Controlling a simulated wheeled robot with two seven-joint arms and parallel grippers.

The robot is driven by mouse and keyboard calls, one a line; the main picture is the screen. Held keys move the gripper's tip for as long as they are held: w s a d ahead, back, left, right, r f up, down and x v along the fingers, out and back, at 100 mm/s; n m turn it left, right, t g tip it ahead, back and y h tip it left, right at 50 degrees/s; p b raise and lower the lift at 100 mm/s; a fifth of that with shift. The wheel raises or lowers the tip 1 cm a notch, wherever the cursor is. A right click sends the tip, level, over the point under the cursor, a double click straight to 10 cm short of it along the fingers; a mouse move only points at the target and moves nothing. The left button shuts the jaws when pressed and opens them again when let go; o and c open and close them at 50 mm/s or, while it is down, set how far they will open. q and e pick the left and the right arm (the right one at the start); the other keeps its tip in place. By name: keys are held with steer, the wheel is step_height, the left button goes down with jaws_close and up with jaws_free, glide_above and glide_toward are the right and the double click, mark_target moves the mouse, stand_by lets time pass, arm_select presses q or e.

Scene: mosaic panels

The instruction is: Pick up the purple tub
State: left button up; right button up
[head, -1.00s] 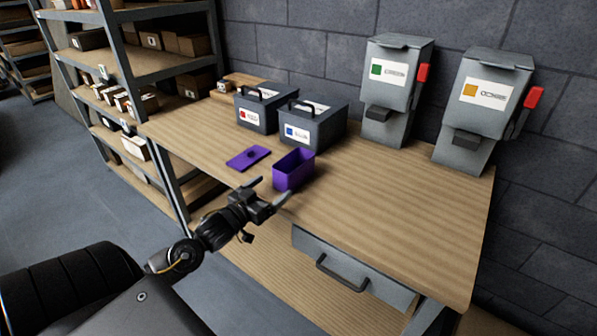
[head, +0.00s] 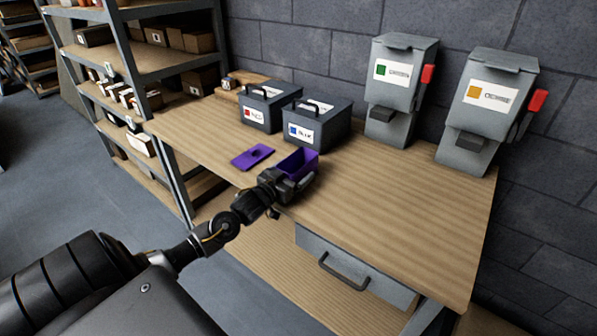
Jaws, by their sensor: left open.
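The purple tub (head: 299,161) stands open-topped and upright on the wooden workbench, near its front edge. Its purple lid (head: 253,156) lies flat on the bench to the left of it. My left gripper (head: 296,182) is open at the near side of the tub, with its fingers spread towards the tub's sides. One finger shows at the tub's right side; the gripper hides the tub's lower front, and I cannot tell whether the fingers touch it. My right gripper is not in view.
Two dark grey boxes with handles, one labelled red (head: 262,112) and one labelled blue (head: 330,132), stand behind the tub. Two grey dispensers (head: 393,100) (head: 465,120) with red levers stand at the wall. The bench's right half (head: 400,205) is clear. Shelving (head: 150,65) is at left.

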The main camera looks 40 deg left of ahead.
arm_select(q)
steer(key=c, duration=1.1)
steer(key=shift+o, duration=0.2)
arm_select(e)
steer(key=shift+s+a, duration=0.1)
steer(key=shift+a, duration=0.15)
arm_select(q)
steer(key=shift+r, duration=0.1)
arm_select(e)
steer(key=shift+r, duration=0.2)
